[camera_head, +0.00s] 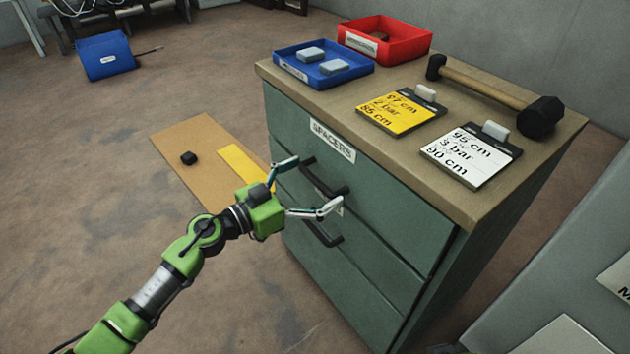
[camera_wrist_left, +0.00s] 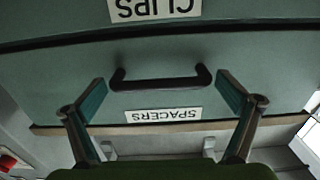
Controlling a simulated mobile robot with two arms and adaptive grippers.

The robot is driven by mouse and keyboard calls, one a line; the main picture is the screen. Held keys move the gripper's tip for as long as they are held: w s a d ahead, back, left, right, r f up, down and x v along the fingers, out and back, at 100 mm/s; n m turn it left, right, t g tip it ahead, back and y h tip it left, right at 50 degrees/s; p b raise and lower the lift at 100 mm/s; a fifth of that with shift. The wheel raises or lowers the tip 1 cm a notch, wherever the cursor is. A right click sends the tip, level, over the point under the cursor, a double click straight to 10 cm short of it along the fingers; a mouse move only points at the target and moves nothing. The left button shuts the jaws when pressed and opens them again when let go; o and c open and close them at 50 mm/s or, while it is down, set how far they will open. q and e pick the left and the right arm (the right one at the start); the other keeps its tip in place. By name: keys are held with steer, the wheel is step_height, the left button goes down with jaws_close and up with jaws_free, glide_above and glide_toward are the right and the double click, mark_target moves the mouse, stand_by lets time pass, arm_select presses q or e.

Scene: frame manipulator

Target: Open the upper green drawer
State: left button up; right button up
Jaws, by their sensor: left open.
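The green cabinet's upper drawer (camera_head: 375,202) is shut and carries a SPACERS label (camera_head: 332,141). Its dark bar handle (camera_head: 325,181) sits below the label. My left gripper (camera_head: 318,184) is open and empty, in front of this handle with its fingers spread. In the left wrist view, which is upside down, the handle (camera_wrist_left: 160,82) appears between the two open fingertips (camera_wrist_left: 161,83), apart from both; depth to it is hard to judge. A CLIPS label (camera_wrist_left: 155,9) marks the drawer below. My right gripper is not in view.
A second handle (camera_head: 322,233) is just below. On the cabinet top (camera_head: 385,82) are a blue tray (camera_head: 322,77), a red tray (camera_head: 385,50), two signs and a mallet (camera_head: 495,95). A grey unit (camera_head: 575,250) stands at right. A cardboard sheet (camera_head: 195,165) lies on the floor.

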arm_select(q)
steer(key=c, duration=1.3)
steer(key=shift+s+a, duration=0.2)
steer(key=shift+a, duration=0.15)
steer(key=shift+p+v, duration=0.75)
steer(key=shift+v, duration=0.3)
steer(key=p+v, duration=0.7)
steer(key=v, duration=1.7)
steer(key=shift+a, duration=0.2)
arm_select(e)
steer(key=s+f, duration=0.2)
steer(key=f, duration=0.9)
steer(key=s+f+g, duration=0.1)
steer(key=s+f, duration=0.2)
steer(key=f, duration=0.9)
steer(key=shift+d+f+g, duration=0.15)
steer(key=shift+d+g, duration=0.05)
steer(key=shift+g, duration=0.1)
arm_select(q)
steer(key=shift+s+r, duration=0.1)
steer(key=shift+s, duration=0.05)
